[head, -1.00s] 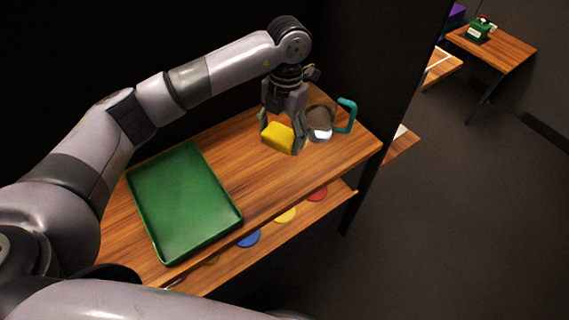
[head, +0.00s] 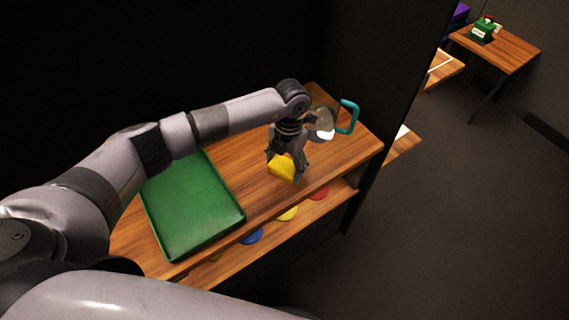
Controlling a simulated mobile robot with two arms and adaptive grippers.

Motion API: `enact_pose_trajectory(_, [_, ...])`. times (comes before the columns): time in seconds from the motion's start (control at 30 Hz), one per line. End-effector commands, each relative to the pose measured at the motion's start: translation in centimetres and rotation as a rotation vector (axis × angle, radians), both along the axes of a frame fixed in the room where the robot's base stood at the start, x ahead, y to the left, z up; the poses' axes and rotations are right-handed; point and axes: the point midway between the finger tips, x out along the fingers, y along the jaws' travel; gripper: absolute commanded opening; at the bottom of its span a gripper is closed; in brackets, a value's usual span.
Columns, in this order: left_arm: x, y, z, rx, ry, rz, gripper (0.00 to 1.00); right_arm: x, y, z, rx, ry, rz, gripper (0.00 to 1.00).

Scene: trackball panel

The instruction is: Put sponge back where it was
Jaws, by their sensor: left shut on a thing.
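A yellow sponge (head: 281,168) is held between the fingers of my left gripper (head: 285,171), over the right half of the wooden table, near its front edge. The gripper is shut on it and points down. I cannot tell whether the sponge touches the tabletop. A green tray (head: 195,215) lies on the left part of the table, apart from the sponge. My right gripper is not in view.
A clear pitcher with a teal handle (head: 349,117) stands behind and right of the gripper. A lower shelf holds blue (head: 252,236), yellow (head: 288,213) and red (head: 319,193) discs. A dark partition (head: 400,80) rises at the right. Bare wood lies between tray and sponge.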

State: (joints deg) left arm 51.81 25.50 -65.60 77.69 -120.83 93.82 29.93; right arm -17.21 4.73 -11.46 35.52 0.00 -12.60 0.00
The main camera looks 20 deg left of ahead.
Motion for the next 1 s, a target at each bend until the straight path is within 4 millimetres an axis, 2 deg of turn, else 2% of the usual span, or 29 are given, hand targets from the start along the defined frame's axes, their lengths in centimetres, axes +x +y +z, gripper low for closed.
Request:
enact_pose_trajectory(0.17, [0.0,0.0,-0.4,0.000,0.000,0.000,0.44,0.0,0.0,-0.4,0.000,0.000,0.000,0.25])
enact_pose_trajectory(0.2, [0.0,0.0,-0.3,0.000,0.000,0.000,0.71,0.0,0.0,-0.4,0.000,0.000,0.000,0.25])
enact_pose_trajectory(0.47, [0.0,0.0,-0.3,0.000,0.000,0.001,0.88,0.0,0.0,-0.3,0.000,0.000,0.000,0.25])
enact_pose_trajectory(0.8, [0.0,0.0,-0.2,0.000,0.000,0.001,0.90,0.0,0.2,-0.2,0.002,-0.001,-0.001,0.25])
enact_pose_trajectory(0.9, [0.0,0.0,0.4,0.000,-0.001,0.001,0.90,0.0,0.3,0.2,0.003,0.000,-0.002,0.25])
enact_pose_trajectory(1.0, [0.4,-0.1,1.6,-0.002,-0.005,0.000,0.90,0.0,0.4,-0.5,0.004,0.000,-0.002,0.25])
